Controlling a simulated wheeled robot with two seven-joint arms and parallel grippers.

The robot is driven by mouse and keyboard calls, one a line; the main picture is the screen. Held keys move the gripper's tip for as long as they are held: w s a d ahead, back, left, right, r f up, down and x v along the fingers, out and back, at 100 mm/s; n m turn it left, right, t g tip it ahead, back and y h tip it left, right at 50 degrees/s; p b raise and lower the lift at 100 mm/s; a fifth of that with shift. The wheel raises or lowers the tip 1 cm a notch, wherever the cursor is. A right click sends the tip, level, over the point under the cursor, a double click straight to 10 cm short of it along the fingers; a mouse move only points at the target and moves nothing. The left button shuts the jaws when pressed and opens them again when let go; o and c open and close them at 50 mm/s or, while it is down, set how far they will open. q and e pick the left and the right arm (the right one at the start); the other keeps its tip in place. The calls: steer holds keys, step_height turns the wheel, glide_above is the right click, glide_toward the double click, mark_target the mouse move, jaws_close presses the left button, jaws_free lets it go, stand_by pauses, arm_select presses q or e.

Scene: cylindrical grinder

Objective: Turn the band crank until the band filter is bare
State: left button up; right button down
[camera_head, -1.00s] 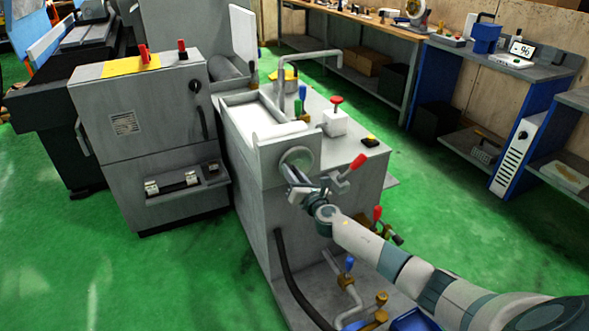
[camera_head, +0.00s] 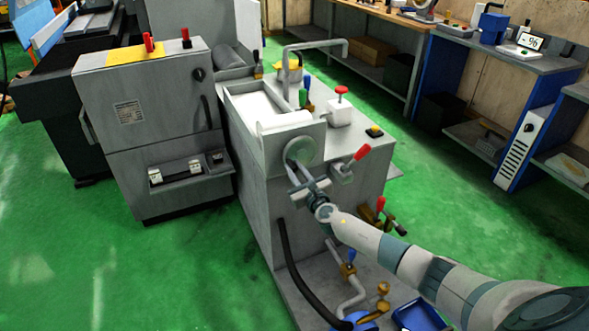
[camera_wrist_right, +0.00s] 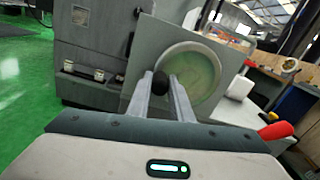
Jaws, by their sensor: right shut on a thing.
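The band crank (camera_head: 303,150) is a round grey disc on the near end wall of the grey filter tank. In the right wrist view the disc (camera_wrist_right: 198,72) looks greenish, with a dark knob (camera_wrist_right: 160,84) at its left edge. My right gripper (camera_head: 295,174) is at the disc's lower left. In the right wrist view my right gripper (camera_wrist_right: 164,85) has its two fingers closed around the dark knob, partly hiding it. The band filter (camera_head: 256,106) is a pale white sheet along the tank top; it looks clean at this distance. My left gripper is not in view.
A red-handled lever (camera_head: 352,162) stands just right of the crank, close to my right wrist. A bent grey pipe (camera_head: 289,75) rises over the tank. A black hose (camera_head: 286,262) hangs below the crank. A grey cabinet (camera_head: 150,120) stands at the left; green floor is open in front.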

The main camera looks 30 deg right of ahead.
steer(key=c, duration=1.6)
jaws_free()
steer(key=s, duration=1.1)
steer(key=s+a, duration=0.1)
steer(key=s, duration=0.5)
steer(key=shift+s, duration=0.2)
